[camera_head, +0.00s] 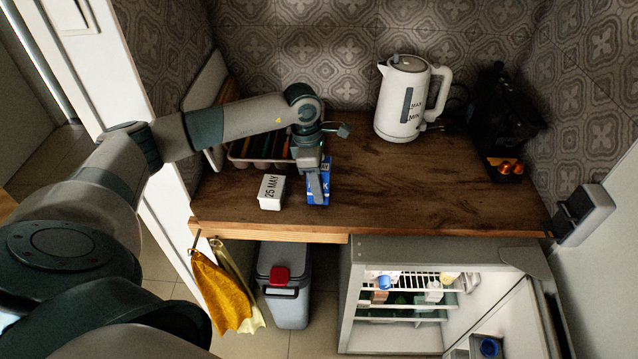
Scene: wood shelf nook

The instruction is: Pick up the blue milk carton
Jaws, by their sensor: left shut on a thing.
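The blue milk carton (326,193) is on the wooden counter, left of its middle and near the front edge. My left gripper (318,190) reaches down over it from above and is shut on it, covering part of its face. I cannot tell whether the carton touches the counter or is slightly above it. My right gripper is not in view.
A white kettle (403,100) and a black coffee machine (503,115) stand at the back right. The wooden counter (430,190) is clear at front right. An open fridge (440,285) is below.

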